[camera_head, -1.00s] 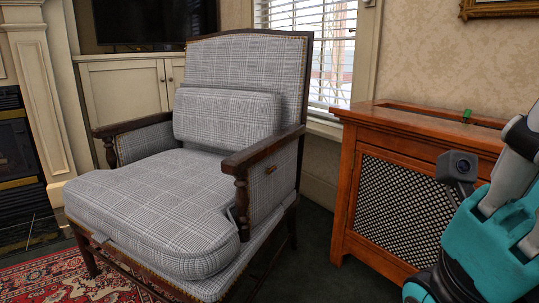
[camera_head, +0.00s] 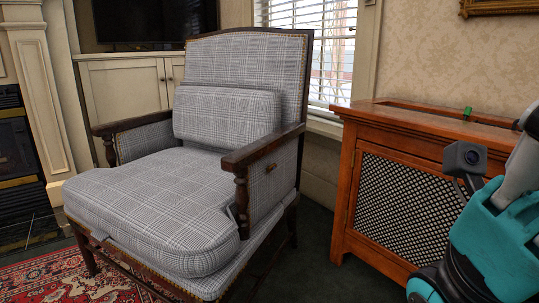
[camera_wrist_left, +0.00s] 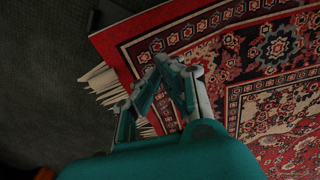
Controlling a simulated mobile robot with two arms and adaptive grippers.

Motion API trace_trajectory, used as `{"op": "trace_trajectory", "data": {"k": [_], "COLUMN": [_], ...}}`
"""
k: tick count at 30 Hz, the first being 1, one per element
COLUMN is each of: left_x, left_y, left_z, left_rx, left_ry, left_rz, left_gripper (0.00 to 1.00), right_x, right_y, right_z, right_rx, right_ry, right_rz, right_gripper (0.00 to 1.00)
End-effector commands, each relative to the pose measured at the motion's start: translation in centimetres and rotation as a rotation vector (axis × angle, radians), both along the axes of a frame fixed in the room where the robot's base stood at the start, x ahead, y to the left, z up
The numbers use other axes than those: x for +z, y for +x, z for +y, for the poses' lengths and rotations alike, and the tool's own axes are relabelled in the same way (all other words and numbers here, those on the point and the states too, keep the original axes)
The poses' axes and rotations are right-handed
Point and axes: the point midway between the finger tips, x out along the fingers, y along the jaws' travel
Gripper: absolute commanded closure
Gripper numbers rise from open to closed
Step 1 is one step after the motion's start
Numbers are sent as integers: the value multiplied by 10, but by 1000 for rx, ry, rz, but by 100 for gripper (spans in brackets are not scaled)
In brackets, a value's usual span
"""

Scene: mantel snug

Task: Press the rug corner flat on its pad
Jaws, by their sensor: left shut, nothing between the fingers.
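The red patterned rug (camera_wrist_left: 240,60) fills the right of the left wrist view. Its corner (camera_wrist_left: 104,42) points to the upper left, with pale fringe (camera_wrist_left: 100,85) along the left edge. My left gripper (camera_wrist_left: 168,62) is shut and empty, its fingertips over the rug near the fringed edge. I cannot tell whether they touch it, or whether the corner lies flat. I cannot make out a pad. In the head view part of the rug (camera_head: 45,284) shows at the lower left. My right gripper's fingers are not in view; only my teal right arm shows.
A plaid armchair (camera_head: 150,195) with dark wooden legs stands in the middle of the head view, partly over the rug. A wooden cabinet (camera_head: 350,190) stands to its right. A fireplace (camera_head: 15,150) is at the left. Dark green carpet is free between chair and cabinet.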

Motion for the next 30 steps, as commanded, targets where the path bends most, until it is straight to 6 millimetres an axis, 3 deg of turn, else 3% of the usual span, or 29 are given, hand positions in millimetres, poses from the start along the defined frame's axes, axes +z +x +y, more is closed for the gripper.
{"op": "trace_trajectory", "data": {"k": [16, 30], "left_x": [-2, -30], "left_y": [0, 0], "left_z": [0, 0], "left_rx": [0, 1], "left_ry": [-1, 0], "left_rz": [1, 1], "left_gripper": [100, 100], "right_x": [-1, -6], "right_y": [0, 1], "right_z": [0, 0], "right_rx": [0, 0], "right_ry": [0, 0], "right_rz": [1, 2], "right_gripper": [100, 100]}}
